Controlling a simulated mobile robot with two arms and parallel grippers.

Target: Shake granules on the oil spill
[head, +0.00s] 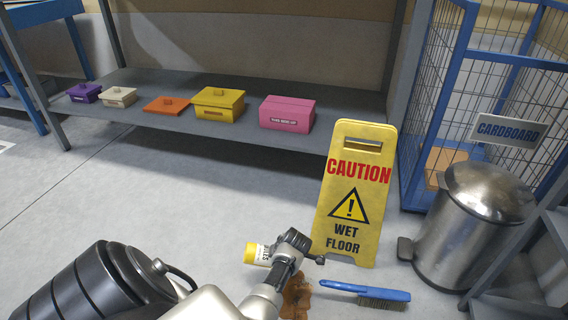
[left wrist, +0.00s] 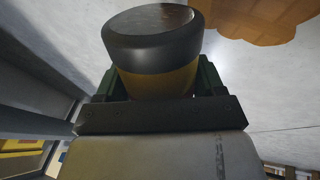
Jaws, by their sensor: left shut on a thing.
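My left gripper (head: 279,254) is shut on a yellow and white canister (head: 257,254) with dark lettering, held tilted well over on its side. In the left wrist view the canister (left wrist: 155,78) shows a yellow band and a dark rounded end between the fingers. The oil spill (head: 297,297) is a brown patch on the floor, partly hidden by my left arm. It also shows in the left wrist view (left wrist: 245,20), at the top right, beside the canister. I cannot tell whether granules are falling. My right gripper is out of view.
A blue brush (head: 368,292) lies right of the spill. A yellow wet floor sign (head: 352,195) stands behind it. A metal bin (head: 472,225) and a blue cage (head: 415,170) are at the right. A grey shelf (head: 230,128) holds several coloured boxes.

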